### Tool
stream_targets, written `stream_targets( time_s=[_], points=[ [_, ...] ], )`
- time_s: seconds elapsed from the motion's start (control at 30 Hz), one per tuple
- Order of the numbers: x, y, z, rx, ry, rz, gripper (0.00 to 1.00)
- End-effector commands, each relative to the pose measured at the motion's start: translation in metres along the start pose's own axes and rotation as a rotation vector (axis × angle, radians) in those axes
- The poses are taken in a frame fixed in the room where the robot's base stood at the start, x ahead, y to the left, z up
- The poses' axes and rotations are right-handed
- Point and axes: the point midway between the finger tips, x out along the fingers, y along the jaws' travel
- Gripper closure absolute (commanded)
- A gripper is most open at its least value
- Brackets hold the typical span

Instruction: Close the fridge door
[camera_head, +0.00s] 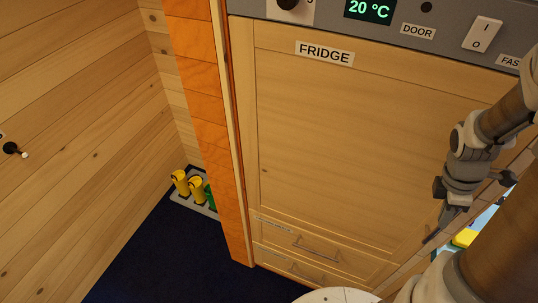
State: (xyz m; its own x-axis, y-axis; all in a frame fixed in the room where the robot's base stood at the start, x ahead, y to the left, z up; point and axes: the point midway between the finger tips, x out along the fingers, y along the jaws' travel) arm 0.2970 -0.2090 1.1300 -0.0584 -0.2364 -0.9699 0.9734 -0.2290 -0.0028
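A tall pale-wood front (345,140) fills the middle of the head view, under a grey control panel. A "FRIDGE" label (324,53) is fixed near its top. Its right side runs behind my arm, so I cannot tell whether the door stands ajar or is shut. My gripper (441,228) hangs at the right, pointing down, in front of the lower right side of this wooden front. Its fingers are small and dark, so I cannot tell whether they are open or touch the wood.
The grey panel (390,27) carries a 20 °C display, a knob and a "DOOR" switch (482,33). Drawer fronts (315,247) sit low down. An orange wood post (205,120) stands left. Yellow boots (187,184) are on a tray. Dark floor (160,255) is clear.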

Motion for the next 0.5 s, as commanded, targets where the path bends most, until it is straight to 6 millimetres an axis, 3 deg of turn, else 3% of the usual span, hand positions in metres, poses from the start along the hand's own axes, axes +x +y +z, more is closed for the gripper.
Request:
stream_targets(
  time_s=[0.5],
  points=[
    [0.0002, 0.0017, 0.0058, 0.011, -0.008, 0.005, 1.0]
  ],
)
